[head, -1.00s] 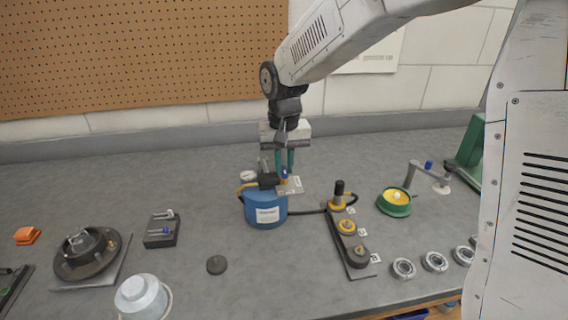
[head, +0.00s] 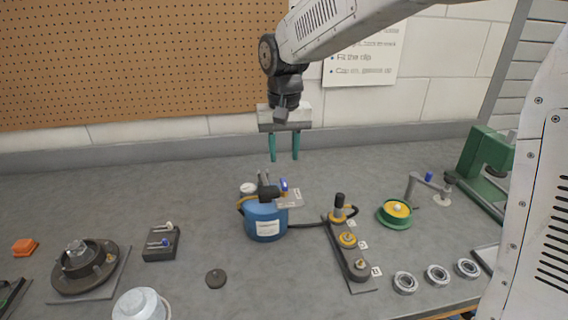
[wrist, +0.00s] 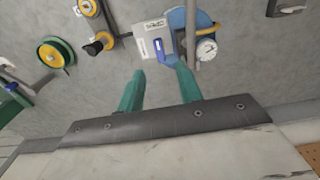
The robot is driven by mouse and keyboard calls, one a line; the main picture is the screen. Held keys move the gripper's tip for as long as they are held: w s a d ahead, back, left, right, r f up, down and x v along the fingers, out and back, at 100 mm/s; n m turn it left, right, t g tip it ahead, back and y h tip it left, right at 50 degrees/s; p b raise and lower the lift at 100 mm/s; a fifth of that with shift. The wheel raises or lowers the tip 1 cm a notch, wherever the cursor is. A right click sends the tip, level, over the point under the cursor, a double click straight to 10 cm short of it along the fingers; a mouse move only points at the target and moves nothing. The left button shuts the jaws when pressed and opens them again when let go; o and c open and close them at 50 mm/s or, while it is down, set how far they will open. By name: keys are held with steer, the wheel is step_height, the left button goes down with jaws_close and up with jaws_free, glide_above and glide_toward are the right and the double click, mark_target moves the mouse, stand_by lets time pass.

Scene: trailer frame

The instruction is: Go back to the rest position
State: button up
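My gripper (head: 284,148) hangs above and behind the blue tank in the head view, fingers pointing down. Its two green fingers are apart with nothing between them. In the wrist view the gripper (wrist: 160,88) also shows open and empty. The blue tank (head: 265,228) stands on the bench below, with a gauge, a dark fitting, a small blue part and a white tag on top. In the wrist view the tank (wrist: 178,20) lies beyond the fingertips, apart from them.
A block with several fittings (head: 352,262) stands right of the tank, joined by a dark hose. A green dish (head: 394,217), bearing rings (head: 437,275) and a green press (head: 490,165) are at the right. A dark hub (head: 85,268) and white cap (head: 140,305) are at the left.

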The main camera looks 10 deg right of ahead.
steer(key=shift+r, duration=0.3)
steer(key=s+d, duration=0.5)
steer(key=s, duration=0.5)
steer(key=s+d+t, duration=0.1)
steer(key=s+d, duration=0.4)
steer(key=s, duration=0.5)
steer(key=s+d, duration=0.5)
steer(key=s, duration=0.5)
steer(key=shift+r, duration=0.35)
